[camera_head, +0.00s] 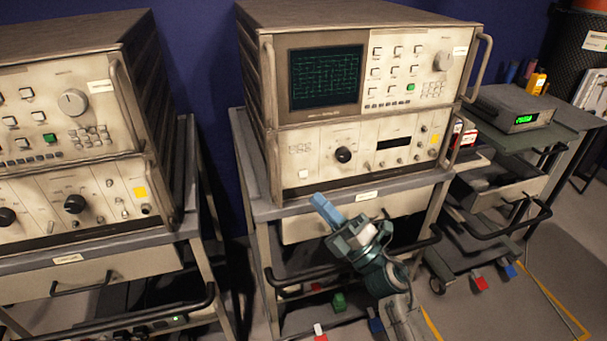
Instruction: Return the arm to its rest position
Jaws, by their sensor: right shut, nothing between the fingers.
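My right arm comes up from the bottom of the head view, right of centre. Its right gripper (328,211) has blue fingers that are shut with nothing between them. The fingertips point up and to the left, in front of the drawer front of the middle cart (258,206). I cannot tell whether they touch it. My left gripper is not in view.
Stacked instruments (362,65) with a dark screen stand on the middle cart. Another instrument stack (70,120) stands on a cart at the left. A small device with a green display (512,112) sits on the right-hand cart. Open floor (560,255) shows at the lower right.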

